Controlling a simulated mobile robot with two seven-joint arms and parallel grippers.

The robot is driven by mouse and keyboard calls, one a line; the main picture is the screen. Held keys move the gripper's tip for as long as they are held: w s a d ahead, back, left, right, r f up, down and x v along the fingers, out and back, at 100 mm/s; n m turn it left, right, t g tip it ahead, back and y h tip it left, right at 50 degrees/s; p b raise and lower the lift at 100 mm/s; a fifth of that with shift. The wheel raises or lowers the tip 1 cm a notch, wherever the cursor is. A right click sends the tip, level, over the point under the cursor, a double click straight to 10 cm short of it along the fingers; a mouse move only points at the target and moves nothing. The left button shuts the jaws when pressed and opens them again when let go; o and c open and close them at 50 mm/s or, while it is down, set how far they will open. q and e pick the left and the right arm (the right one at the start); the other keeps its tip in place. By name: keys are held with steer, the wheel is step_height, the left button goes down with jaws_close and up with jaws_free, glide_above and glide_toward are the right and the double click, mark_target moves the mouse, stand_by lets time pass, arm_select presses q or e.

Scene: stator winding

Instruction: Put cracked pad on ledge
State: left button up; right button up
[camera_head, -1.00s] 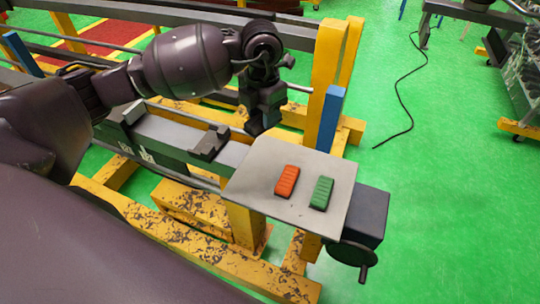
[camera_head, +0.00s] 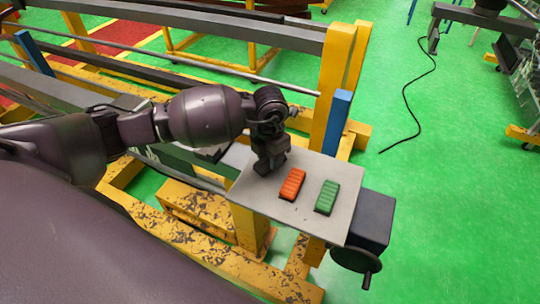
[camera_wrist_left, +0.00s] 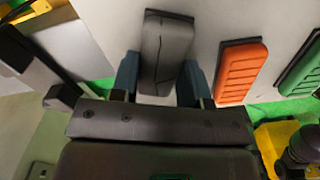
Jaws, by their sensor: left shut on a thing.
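The cracked pad (camera_wrist_left: 166,52) is dark grey, with a thin crack line down its face, in the left wrist view. My left gripper (camera_wrist_left: 160,82) is shut on it, one finger on each side. In the head view my left gripper (camera_head: 266,168) is low over the left part of a light grey plate (camera_head: 262,202), left of an orange pad (camera_head: 292,184). The pad in it is hidden there. I cannot tell whether the pad touches the plate, or whether this plate is the ledge. My right gripper is not in view.
A green ribbed pad (camera_head: 326,196) lies on the plate right of the orange one. A blue post (camera_head: 334,120) and a yellow upright (camera_head: 334,85) stand behind the plate. A dark box with a handwheel (camera_head: 356,258) is at its right end. The plate's front is clear.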

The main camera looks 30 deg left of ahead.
arm_select(q)
steer(key=shift+f, duration=0.15)
steer(key=o, duration=0.9)
step_height(320, 180, up, 12)
steer(key=shift+r, duration=0.15)
stand_by(0.4)
